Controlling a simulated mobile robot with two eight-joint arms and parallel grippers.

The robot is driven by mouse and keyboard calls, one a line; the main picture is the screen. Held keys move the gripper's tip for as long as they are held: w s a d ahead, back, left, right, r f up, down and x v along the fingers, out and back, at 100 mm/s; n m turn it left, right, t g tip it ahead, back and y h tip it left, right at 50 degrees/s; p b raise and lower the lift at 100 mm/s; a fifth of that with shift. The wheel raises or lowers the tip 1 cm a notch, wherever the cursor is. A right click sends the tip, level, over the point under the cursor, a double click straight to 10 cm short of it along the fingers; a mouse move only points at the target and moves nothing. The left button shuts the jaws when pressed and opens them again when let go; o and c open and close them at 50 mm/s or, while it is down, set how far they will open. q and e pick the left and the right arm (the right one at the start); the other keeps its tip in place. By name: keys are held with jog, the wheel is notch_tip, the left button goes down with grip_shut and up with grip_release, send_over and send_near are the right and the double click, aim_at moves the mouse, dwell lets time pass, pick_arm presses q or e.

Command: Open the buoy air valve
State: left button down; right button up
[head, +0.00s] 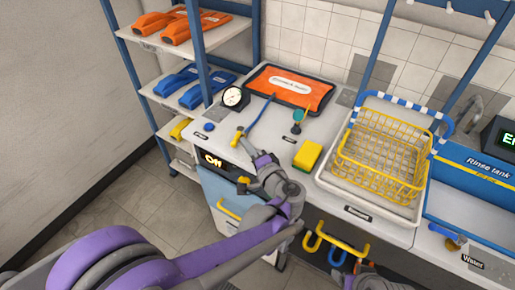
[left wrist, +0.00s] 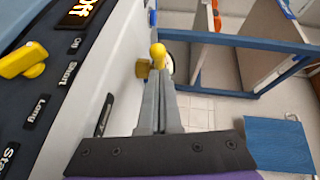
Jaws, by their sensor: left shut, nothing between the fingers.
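The valve with a yellow handle (head: 237,135) stands on the grey countertop near its left front edge, by the end of a blue hose (head: 261,115). My left gripper (head: 246,149) is shut and empty, with its tips close to this handle. In the left wrist view the shut fingers (left wrist: 158,85) point at the yellow handle (left wrist: 158,54), with a brass-coloured part beside it. The tips look to be at or touching the handle; I cannot tell which. Part of the valve is hidden behind the fingers. A grey part of my right arm shows at the bottom edge; its fingers are unclear.
A pressure gauge (head: 235,97) and an orange buoy bag (head: 290,87) are behind the valve. The front panel has a lit "Off" display (head: 212,160) and a yellow knob (left wrist: 22,62). A yellow-green sponge (head: 307,155) and yellow basket (head: 380,160) stand to the right.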

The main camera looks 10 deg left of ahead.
pick_arm(q)
jog(key=shift+a, duration=0.2)
jog(key=shift+s+a, duration=0.1)
jog(key=shift+a, duration=0.6)
jog(key=shift+d, duration=0.1)
